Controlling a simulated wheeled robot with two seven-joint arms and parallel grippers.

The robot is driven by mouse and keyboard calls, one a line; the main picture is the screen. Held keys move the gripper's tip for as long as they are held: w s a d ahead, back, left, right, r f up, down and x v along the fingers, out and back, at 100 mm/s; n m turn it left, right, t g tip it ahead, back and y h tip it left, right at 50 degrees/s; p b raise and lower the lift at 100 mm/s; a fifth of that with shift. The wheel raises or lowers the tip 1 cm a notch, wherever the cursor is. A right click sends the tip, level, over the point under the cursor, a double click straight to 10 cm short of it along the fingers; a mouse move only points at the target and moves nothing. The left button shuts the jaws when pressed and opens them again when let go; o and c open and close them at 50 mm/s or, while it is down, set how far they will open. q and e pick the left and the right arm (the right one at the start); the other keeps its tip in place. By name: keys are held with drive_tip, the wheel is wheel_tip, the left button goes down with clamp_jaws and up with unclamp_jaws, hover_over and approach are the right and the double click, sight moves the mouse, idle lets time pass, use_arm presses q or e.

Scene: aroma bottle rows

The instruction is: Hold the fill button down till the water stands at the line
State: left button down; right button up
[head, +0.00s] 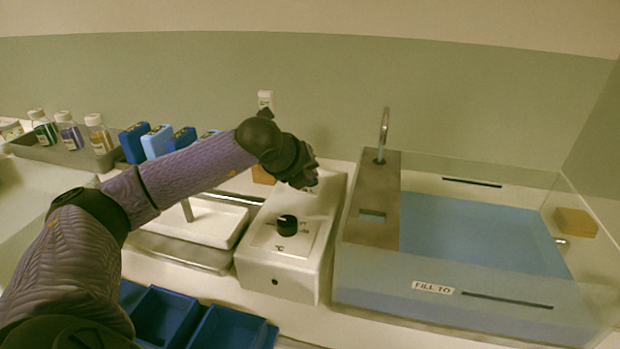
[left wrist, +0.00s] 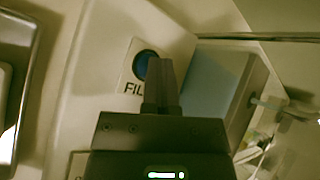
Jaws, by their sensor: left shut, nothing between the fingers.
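The clear tank (head: 585,262) on the right holds pale blue water (head: 480,235). A "FILL TO" label (head: 433,287) and a dark line (head: 507,301) mark its front wall, and another dark line shows at the back. I cannot tell exactly how the water level compares with the line. The round blue fill button (left wrist: 144,64) sits on a white panel in the left wrist view, partly covered by my fingers. My left gripper (head: 309,184) is shut and empty over the back of the white control box (head: 275,268); its fingertips (left wrist: 161,66) overlap the button. Contact cannot be told.
A black knob (head: 287,225) stands on the box's front. Bottles (head: 70,131) stand in a grey tray at the far left, beside blue boxes (head: 157,141). Blue bins (head: 232,328) lie in front.

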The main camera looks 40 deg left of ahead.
drive_tip(key=shift+a, duration=0.2)
drive_tip(key=shift+a, duration=0.2)
drive_tip(key=shift+d, duration=0.45)
idle(0.3)
drive_tip(key=shift+a, duration=0.4)
use_arm(q)
drive_tip(key=shift+r, duration=0.25)
drive_tip(key=shift+r+p, duration=0.45)
drive_tip(key=shift+r, duration=0.15)
use_arm(e)
drive_tip(key=shift+w+d+r, duration=0.1)
drive_tip(key=shift+w+r, duration=0.05)
drive_tip(key=shift+r, duration=0.3)
